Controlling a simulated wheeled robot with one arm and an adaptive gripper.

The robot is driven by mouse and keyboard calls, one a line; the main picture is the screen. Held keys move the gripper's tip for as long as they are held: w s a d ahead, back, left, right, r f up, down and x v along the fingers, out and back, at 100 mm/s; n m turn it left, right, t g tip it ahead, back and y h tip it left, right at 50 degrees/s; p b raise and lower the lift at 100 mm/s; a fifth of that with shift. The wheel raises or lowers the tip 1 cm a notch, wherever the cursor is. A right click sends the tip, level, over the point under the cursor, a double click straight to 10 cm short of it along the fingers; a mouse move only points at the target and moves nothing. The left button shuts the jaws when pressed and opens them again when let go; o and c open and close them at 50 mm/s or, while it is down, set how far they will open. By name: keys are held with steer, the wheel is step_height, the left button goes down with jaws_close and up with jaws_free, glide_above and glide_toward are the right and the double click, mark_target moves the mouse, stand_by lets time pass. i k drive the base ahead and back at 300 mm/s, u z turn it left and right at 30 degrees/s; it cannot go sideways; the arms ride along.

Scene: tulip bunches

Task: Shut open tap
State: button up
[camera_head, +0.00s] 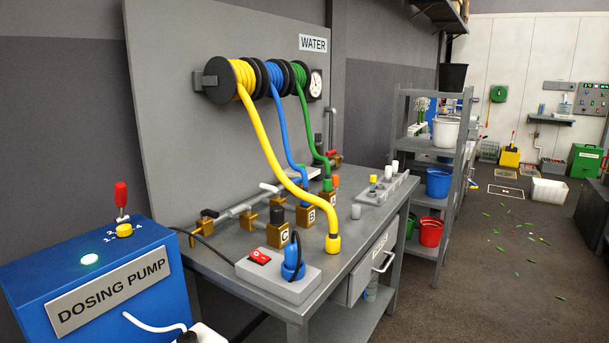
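Brass blocks stand on the grey workbench (225,248) under the WATER board (165,110). The block marked C (277,236) has a black cap. The block marked B (305,218) has a blue fitting with the blue hose (280,125). A further block behind has a green fitting (327,184) with the green hose (308,130). A pipe (240,208) runs behind them, with a brass valve (203,230) at its left end and a red-handled valve (335,157) at the back. I cannot tell which tap is open. My gripper is not in view.
The yellow hose (265,140) ends in a yellow connector (333,244) near the bench's front edge. A power strip (278,275) with a red switch and blue plug lies in front. The blue dosing pump (95,285) stands left.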

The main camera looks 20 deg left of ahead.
mark_target(268, 188)
steer(key=u, duration=0.2)
steer(key=i, duration=0.8)
steer(key=u, duration=1)
steer(key=i, duration=0.5)
steer(key=u, duration=0.45)
